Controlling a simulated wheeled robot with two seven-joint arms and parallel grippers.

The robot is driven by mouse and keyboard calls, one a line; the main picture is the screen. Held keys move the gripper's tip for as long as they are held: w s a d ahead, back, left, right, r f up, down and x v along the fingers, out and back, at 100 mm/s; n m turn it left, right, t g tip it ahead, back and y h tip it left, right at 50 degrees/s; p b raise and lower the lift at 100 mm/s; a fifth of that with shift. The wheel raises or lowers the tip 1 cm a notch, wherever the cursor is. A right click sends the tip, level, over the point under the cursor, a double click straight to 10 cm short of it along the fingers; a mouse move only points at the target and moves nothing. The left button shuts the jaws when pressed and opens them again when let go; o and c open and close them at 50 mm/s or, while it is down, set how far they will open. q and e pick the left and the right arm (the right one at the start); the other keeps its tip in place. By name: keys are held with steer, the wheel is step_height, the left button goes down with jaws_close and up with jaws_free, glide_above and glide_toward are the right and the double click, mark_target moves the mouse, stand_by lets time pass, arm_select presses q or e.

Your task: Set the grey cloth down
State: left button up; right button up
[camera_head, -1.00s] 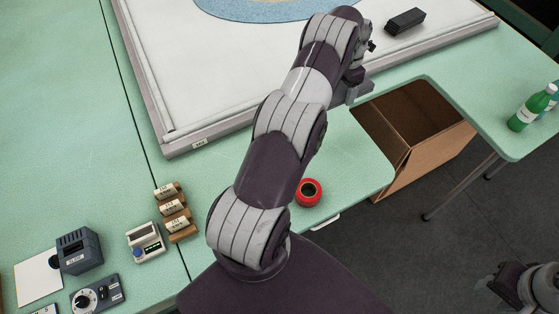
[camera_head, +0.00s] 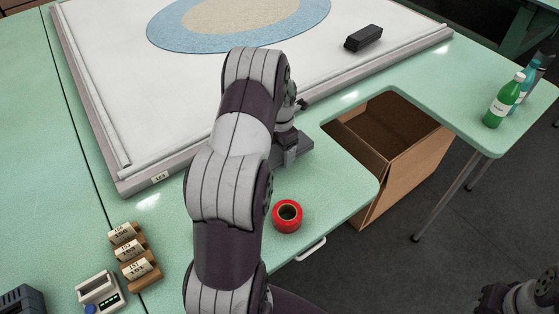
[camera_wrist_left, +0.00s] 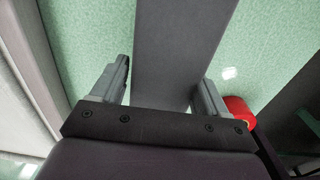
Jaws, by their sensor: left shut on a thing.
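The grey cloth (camera_wrist_left: 185,45) shows in the left wrist view as a flat, dark grey piece between the two fingers, running up out of the picture. My left gripper (camera_wrist_left: 163,80) is shut on it, over the green table. In the head view my left gripper (camera_head: 290,150) is partly hidden behind my own arm, between the white frame and the red roll. The cloth cannot be told clearly from the gripper there. Part of my right arm (camera_head: 515,296) shows at the bottom right; its jaws are not clear.
The red roll (camera_head: 276,218) lies near the green table's (camera_head: 330,190) front edge. The white framed panel (camera_head: 130,110) holds a black block (camera_head: 363,38). An open cardboard box (camera_head: 405,180) stands beyond the table's edge. Bottles (camera_head: 502,104) stand at right, labelled spools (camera_head: 130,250) at lower left.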

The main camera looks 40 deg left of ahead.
arm_select(q)
step_height(320, 180, down, 3)
steer(key=shift+d, duration=0.1)
steer(key=shift+f, duration=0.4)
steer(key=shift+f, duration=0.1)
